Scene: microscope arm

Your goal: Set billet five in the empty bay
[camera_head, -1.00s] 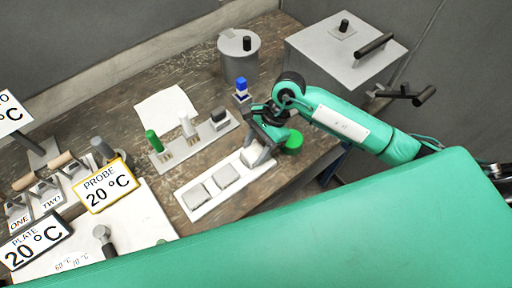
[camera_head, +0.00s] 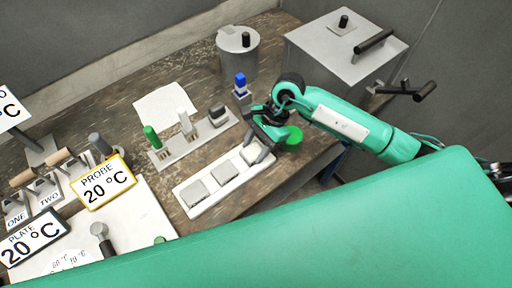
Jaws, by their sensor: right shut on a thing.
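A long white tray (camera_head: 207,208) lies on the wooden bench with grey square billets in its near and middle bays. The near billet (camera_head: 195,194) and the middle billet (camera_head: 224,173) lie flat. At the far end, my right gripper (camera_head: 259,150) reaches down over the tray and is shut on a pale grey billet (camera_head: 249,155). The fingers partly hide that billet and its bay, so I cannot tell whether it rests on the tray floor. No number can be read on any billet. My left gripper is not in view.
Behind the tray stands a rack (camera_head: 170,156) with green, white and grey pieces. A blue-topped post (camera_head: 240,87), a lidded grey can (camera_head: 238,55) and a large grey box (camera_head: 345,65) stand farther back.

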